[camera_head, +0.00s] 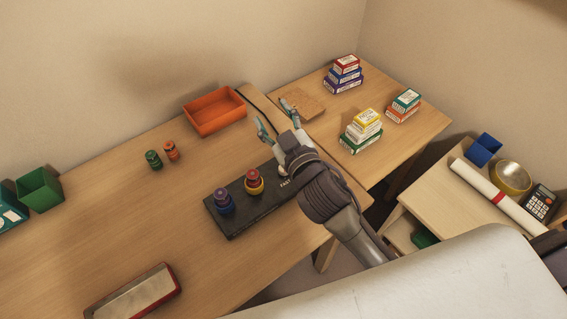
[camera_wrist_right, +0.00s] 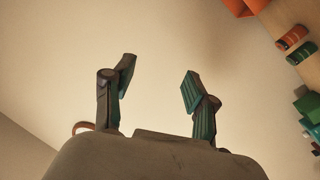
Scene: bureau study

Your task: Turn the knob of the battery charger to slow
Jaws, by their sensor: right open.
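My right gripper (camera_head: 277,117) is open and empty, raised above the desk beyond the panel. The right wrist view shows its two fingers (camera_wrist_right: 160,82) spread apart with only wall between them. My left gripper is not in view.
An orange tray (camera_head: 215,112) stands at the back of the desk, with a dark cord beside it. Green (camera_head: 153,159) and orange (camera_head: 171,151) cylinders stand left of it. Stacked boxes (camera_head: 361,132) occupy the right table. The desk's middle left is clear.

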